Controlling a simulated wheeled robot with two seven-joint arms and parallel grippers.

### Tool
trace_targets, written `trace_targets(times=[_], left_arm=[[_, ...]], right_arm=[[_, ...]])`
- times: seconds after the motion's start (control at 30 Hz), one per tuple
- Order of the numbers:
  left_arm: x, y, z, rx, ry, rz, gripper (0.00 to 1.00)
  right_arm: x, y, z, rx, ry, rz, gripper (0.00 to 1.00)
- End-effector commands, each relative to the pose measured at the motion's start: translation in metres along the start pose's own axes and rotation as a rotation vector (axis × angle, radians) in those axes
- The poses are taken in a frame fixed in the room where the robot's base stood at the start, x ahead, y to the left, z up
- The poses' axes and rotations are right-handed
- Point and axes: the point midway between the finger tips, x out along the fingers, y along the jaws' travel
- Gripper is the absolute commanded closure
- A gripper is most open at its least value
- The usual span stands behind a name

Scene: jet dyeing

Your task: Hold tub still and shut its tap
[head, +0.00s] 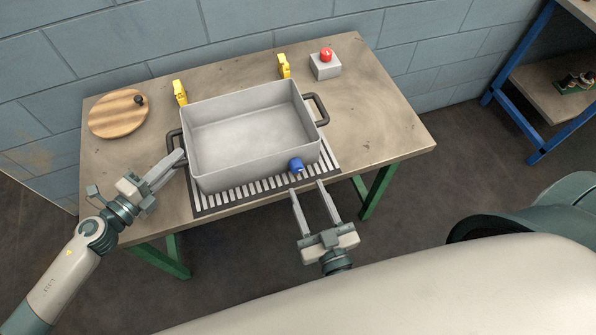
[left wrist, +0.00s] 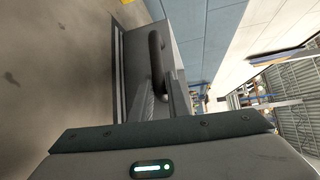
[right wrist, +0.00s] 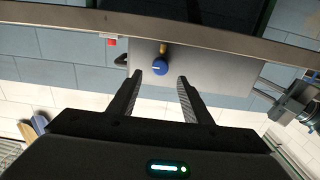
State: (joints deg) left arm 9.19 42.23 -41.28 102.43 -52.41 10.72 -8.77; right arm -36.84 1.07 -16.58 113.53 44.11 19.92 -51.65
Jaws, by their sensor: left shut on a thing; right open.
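The grey tub (head: 250,130) stands on a slatted drain grate (head: 265,187) on the table and looks empty inside. Its blue tap knob (head: 296,165) is on the front wall, right of centre. My left gripper (head: 181,158) is shut on the tub's left handle (head: 174,140); the left wrist view shows the dark handle (left wrist: 156,55) at the fingers. My right gripper (head: 306,188) is open and empty, just in front of the knob. In the right wrist view the knob (right wrist: 163,69) with a white mark lies ahead, between and beyond the fingertips (right wrist: 160,76). The tub's right handle (head: 317,109) is free.
A round wooden board (head: 118,114) with a black knob lies at the table's left. Two yellow clips (head: 180,92) (head: 284,66) stand behind the tub. A red button on a grey box (head: 325,62) is at the back right. The right side of the table (head: 385,120) is clear.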

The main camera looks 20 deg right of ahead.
Motion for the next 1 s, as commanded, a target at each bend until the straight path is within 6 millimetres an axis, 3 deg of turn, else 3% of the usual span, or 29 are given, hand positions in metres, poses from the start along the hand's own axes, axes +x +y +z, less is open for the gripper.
trace_targets(times=[0.2,0.4,0.83,1.0], left_arm=[[0.000,0.001,-0.001,0.001,0.001,0.001,1.00],[0.000,0.001,-0.001,0.001,0.001,0.001,1.00],[0.000,0.001,-0.001,0.001,0.001,0.001,1.00],[0.000,0.001,-0.001,0.001,0.001,0.001,1.00]], right_arm=[[0.037,0.000,-0.001,0.001,0.002,0.001,0.55],[0.059,0.000,0.000,0.001,0.001,0.000,0.55],[0.066,0.000,0.000,0.000,0.000,-0.001,0.55],[0.066,0.000,0.000,0.000,0.000,-0.001,0.94]])
